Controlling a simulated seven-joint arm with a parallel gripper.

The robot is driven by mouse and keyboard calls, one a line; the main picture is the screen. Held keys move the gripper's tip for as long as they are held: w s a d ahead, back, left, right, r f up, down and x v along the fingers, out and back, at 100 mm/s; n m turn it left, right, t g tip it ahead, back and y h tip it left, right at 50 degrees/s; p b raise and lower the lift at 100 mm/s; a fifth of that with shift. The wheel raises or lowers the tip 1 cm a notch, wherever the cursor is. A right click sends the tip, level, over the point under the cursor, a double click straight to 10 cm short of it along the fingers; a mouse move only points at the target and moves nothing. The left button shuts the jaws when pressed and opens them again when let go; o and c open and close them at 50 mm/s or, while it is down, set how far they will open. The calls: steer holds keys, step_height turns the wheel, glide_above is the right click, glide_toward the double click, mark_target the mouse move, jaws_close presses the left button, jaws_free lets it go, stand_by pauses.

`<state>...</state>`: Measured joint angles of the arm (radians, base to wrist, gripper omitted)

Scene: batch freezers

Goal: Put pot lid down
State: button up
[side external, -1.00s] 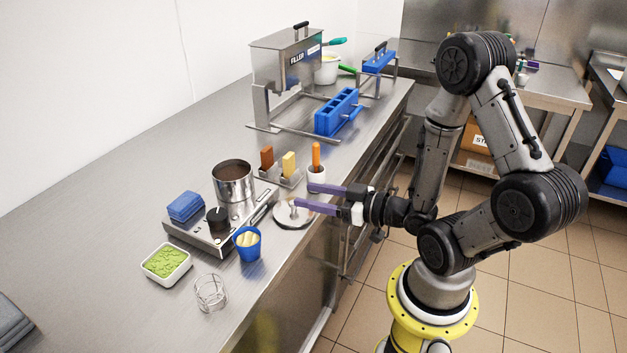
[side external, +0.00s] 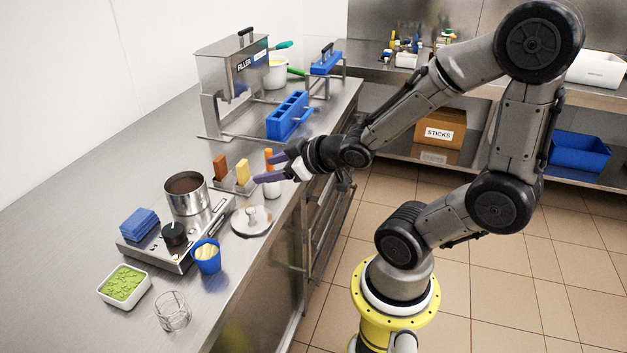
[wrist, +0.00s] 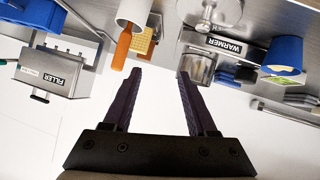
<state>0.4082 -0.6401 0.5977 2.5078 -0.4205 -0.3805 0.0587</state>
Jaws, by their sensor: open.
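The pot lid (side external: 251,221) is a round silver disc with a knob on top. It lies flat on the steel counter, to the right of the warmer. It also shows in part at the top of the wrist view (wrist: 212,14). My gripper (side external: 264,168) is above the counter, up and to the right of the lid and apart from it. Its two purple fingers (wrist: 158,72) are open with nothing held between them. The pot (side external: 187,195) stands uncovered on the warmer (side external: 198,233) and has dark contents.
A white cup with an orange stick (side external: 271,188) is close to my fingers. Brown and yellow bars (side external: 242,174) stand in a holder beside it. A blue cup (side external: 207,258), a green-filled dish (side external: 124,287), a wire holder (side external: 172,312), a blue mould (side external: 289,116) and the filler (side external: 232,66) share the counter.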

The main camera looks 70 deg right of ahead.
steer(key=s+a+r+g+y, duration=0.1)
steer(key=s+a+r+g, duration=0.2)
steer(key=s, duration=0.3)
steer(key=s+a+r+g+y, duration=0.1)
steer(key=s+a+r+g, duration=0.1)
steer(key=s+a, duration=0.4)
steer(key=shift+s+r+g+y, duration=0.3)
steer(key=shift+r+g, duration=0.1)
steer(key=shift+r, duration=0.1)
